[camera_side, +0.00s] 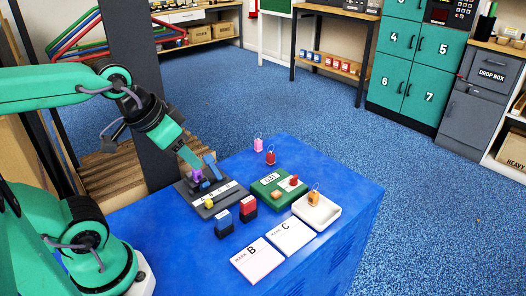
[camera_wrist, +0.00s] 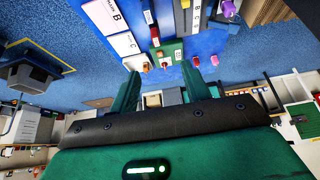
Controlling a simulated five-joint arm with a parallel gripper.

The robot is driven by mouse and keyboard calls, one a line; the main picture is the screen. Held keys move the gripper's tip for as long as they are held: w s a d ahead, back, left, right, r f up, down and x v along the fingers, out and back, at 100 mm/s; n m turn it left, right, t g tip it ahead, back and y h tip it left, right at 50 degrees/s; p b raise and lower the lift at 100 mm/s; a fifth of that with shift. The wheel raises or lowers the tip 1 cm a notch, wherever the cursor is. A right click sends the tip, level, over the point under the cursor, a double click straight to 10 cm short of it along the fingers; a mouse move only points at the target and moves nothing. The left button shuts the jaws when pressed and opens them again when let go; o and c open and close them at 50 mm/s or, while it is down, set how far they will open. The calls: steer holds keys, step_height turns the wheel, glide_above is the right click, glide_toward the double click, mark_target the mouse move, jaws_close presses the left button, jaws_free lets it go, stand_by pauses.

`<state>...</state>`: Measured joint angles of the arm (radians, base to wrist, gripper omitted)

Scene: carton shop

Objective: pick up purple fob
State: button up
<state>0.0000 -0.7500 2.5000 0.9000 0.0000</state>
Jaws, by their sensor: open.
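The purple fob (camera_side: 197,175) is at the back of a dark grey rack (camera_side: 186,194) on the blue cabinet top in the side view. My gripper (camera_side: 193,164) comes down from the upper left and its tip is close to the fob there; I cannot tell whether they touch. In the wrist view my gripper (camera_wrist: 160,70) has its two green fingers apart with nothing held between them. A purple piece (camera_wrist: 228,9), likely the same fob, shows near the top right edge of that view, away from the fingers.
A yellow fob (camera_side: 208,203) is at the rack's front. A green board (camera_side: 268,190), a white tray (camera_side: 328,214) with an orange fob (camera_side: 314,198), and pink (camera_side: 258,145) and red (camera_side: 270,157) fobs are to the right.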

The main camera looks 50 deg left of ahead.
steer(key=m+g, duration=0.5)
steer(key=m, duration=1.2)
glide_above(196, 171)
steer(key=f, duration=0.8)
steer(key=w+f, duration=0.1)
steer(key=f, duration=0.4)
steer(key=shift+f, duration=0.1)
steer(key=shift+a+f+m+g, duration=0.3)
steer(key=shift+f+m, duration=0.1)
steer(key=shift+m, duration=0.1)
steer(key=shift+s+f, duration=0.15)
steer(key=shift+f, duration=1.8)
steer(key=shift+s+f, duration=0.1)
steer(key=shift+f, duration=1.85)
steer(key=shift+c, duration=0.5)
jaws_close()
